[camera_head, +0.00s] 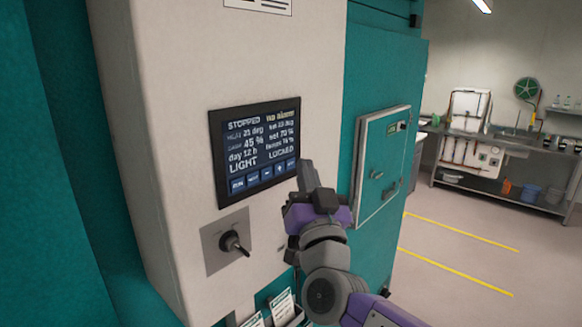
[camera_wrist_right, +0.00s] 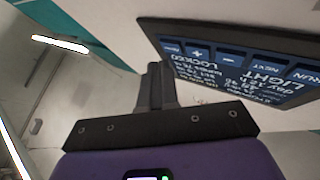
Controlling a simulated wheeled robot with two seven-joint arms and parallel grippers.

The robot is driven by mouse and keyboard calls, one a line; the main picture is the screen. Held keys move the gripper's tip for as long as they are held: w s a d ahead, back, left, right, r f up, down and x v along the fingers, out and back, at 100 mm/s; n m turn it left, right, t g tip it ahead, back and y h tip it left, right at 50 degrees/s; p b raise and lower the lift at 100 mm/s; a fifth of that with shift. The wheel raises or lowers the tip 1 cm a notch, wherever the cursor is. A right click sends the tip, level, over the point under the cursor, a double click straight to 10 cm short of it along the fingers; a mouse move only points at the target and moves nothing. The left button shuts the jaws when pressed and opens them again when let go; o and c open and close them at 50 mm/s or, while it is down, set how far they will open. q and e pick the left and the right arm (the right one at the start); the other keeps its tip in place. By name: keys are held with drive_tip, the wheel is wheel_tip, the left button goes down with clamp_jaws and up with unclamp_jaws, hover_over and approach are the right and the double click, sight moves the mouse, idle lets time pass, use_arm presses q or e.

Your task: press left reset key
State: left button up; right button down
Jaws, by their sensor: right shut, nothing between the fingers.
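The control screen (camera_head: 257,145) on the white cabinet front reads STOPPED, LIGHT and LOCKED, with a row of blue keys (camera_head: 262,177) along its bottom edge. I cannot read a reset label on any key. The screen shows upside down in the right wrist view (camera_wrist_right: 245,65). My right gripper (camera_head: 307,175) is shut and empty, in front of the screen's lower right corner. In the wrist view its fingers (camera_wrist_right: 155,85) are together beside the key row; contact cannot be told. My left gripper is out of view.
A black key switch (camera_head: 235,242) on a grey plate sits below the screen. Paper cards (camera_head: 282,305) stand in a holder below. Open floor with yellow lines (camera_head: 460,233) lies beyond.

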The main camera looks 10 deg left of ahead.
drive_tip(key=shift+d, duration=0.1)
drive_tip(key=s+d+b, duration=0.1)
drive_tip(key=d, duration=0.1)
drive_tip(key=s+d+b, duration=0.1)
drive_tip(key=s+d, duration=0.1)
idle(0.6)
idle(0.3)
